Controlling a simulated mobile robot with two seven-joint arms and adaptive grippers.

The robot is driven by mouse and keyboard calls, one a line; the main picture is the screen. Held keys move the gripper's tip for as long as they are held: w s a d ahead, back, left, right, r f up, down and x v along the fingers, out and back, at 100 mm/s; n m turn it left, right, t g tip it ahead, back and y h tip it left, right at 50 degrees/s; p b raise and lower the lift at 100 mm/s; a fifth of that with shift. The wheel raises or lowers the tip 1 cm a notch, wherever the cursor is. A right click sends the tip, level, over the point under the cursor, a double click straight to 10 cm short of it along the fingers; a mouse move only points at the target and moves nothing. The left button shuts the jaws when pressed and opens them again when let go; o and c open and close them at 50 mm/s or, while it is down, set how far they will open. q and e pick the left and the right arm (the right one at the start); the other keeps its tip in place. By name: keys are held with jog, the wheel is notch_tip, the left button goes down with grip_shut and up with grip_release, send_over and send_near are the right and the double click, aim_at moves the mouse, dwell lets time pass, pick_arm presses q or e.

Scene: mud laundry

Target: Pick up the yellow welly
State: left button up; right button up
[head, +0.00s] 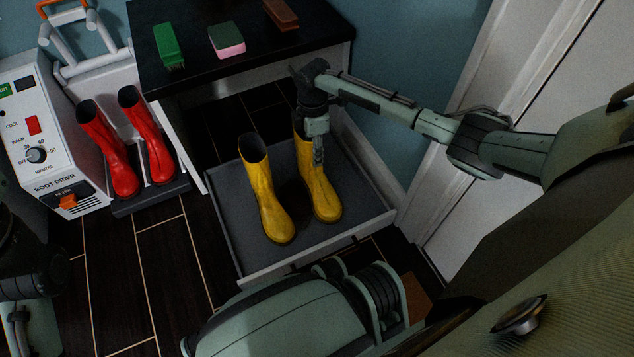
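Two yellow wellies stand upright side by side in a grey-floored, pale-sided tray or drawer (345,222): the left yellow welly (264,197) and the right yellow welly (322,196). My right gripper (317,143) points down at the top of the right welly's shaft and overlaps it in the picture. One finger shows in front of the shaft. The other finger and most of the boot's rim are hidden, so I cannot tell whether it grips the boot. The left welly is clear of the gripper. Part of my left arm shows at the lower left edge, without visible fingertips.
A black-topped bench (200,75) behind holds a green brush (168,45), a green-and-pink sponge (227,40) and a brown block (281,13). Red boots (113,150) stand at a boot dryer (45,140) on the left. A white door (500,130) is at right.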

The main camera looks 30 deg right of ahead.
jog(key=shift+f, duration=0.1)
jog(key=shift+c, duration=0.2)
grip_shut()
dwell(0.4)
